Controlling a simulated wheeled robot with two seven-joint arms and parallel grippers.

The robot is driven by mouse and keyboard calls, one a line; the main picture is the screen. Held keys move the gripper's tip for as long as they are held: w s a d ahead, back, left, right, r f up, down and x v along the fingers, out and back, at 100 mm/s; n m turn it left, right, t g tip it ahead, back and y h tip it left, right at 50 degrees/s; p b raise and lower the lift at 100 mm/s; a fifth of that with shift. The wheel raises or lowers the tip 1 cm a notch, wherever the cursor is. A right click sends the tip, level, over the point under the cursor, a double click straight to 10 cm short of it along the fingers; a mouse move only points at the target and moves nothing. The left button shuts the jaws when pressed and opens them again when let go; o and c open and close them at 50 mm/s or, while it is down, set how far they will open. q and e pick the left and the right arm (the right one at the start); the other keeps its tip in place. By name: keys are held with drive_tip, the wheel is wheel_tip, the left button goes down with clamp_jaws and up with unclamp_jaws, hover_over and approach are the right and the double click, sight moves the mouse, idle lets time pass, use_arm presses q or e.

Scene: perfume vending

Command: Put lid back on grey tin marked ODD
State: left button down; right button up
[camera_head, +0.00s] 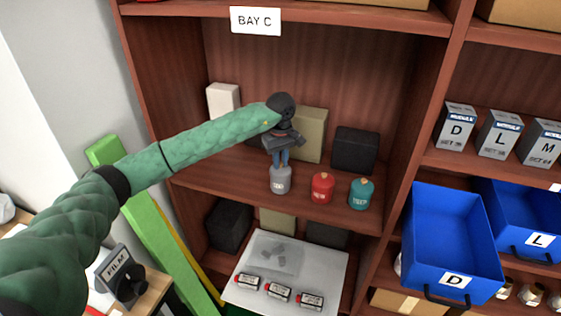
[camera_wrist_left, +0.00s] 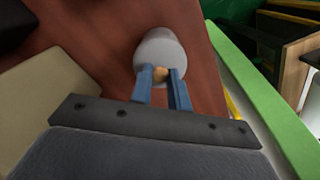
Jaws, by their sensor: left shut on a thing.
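The grey tin (camera_head: 280,183) stands upright near the front edge of the Bay C shelf, left of two other tins. The marking on it is too small to read. My left gripper (camera_head: 280,163) comes down on it from above. In the left wrist view the blue fingers (camera_wrist_left: 162,82) are closed on a small tan knob (camera_wrist_left: 161,72) at the top of the grey tin (camera_wrist_left: 160,46). The knob appears to belong to the lid. The lid is right at the tin's top; I cannot tell whether it is fully seated. The right gripper is not in view.
A red tin (camera_head: 322,188) and a teal tin (camera_head: 361,193) stand close on the right. Behind are a white box (camera_head: 222,101), a beige box (camera_head: 311,134) and a dark box (camera_head: 355,149). A white board (camera_head: 330,262) with small labelled items lies below. Blue bins (camera_head: 451,235) hang right.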

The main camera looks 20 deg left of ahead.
use_arm(q)
drive_tip(key=shift+f+b, duration=0.2)
drive_tip(key=shift+b, duration=0.85)
idle(1.3)
idle(0.3)
drive_tip(key=c, duration=1.3)
unclamp_jaws()
drive_tip(key=shift+o, duration=0.7)
drive_tip(key=o, duration=0.4)
drive_tip(key=shift+r, duration=0.15)
drive_tip(key=shift+r+p, duration=0.3)
drive_tip(key=shift+r, duration=3.1)
